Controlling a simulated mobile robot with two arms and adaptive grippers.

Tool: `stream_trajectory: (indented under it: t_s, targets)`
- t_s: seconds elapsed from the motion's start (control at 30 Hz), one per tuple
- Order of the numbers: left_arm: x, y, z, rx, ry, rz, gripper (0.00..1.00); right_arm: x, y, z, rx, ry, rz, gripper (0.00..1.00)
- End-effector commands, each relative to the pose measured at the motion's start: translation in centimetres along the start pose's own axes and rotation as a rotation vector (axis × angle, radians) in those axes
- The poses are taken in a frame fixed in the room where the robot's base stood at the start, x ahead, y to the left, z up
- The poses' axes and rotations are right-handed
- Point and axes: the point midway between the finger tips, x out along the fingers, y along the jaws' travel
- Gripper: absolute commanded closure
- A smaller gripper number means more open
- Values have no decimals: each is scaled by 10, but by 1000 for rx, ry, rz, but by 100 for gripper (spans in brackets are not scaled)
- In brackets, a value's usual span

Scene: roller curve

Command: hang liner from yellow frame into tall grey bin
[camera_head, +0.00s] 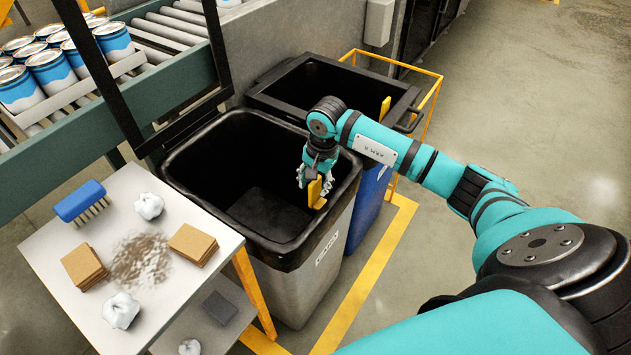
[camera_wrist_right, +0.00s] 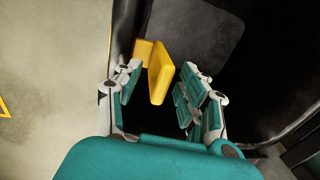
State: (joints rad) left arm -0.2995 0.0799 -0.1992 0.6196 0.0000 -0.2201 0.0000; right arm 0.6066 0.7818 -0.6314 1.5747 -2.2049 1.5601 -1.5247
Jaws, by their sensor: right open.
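The tall grey bin (camera_head: 316,281) stands beside the white table, with a pale label on its front. A black lining with a thick black rim (camera_head: 183,178) covers its mouth; I cannot tell whether this is the loose liner. A yellow tab (camera_head: 319,192) stands at its right rim and also shows in the right wrist view (camera_wrist_right: 160,72). My right gripper (camera_head: 316,184) points down at the tab. In the wrist view its open fingers (camera_wrist_right: 158,90) are on either side of the tab, with gaps visible. The yellow frame (camera_head: 433,92) stands behind, around a black-rimmed blue bin (camera_head: 372,190). My left gripper is not in view.
The white table (camera_head: 190,290) at left holds a blue brush (camera_head: 80,201), brown pads (camera_head: 192,244), crumpled white wads (camera_head: 149,206) and a dirt patch. A roller conveyor (camera_head: 160,38) with paint cans (camera_head: 48,70) lies behind. The floor at right is clear.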

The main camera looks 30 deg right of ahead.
Motion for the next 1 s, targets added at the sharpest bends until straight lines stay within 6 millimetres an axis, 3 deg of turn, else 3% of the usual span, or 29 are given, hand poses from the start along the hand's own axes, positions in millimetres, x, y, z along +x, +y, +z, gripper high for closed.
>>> stream_trajectory:
  t_s: [0.23, 0.5, 0.7, 1.0]
  targets:
    - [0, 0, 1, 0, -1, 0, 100, -18, -1, -1, -1, 1, -2, 59]
    - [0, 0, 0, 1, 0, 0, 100, -76, -1, -1, -1, 3, -3, 59]
    - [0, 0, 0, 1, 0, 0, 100, -108, 0, -1, 0, 1, -1, 59]
    - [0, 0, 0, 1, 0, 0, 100, -120, 0, 0, 0, 0, 1, 59]
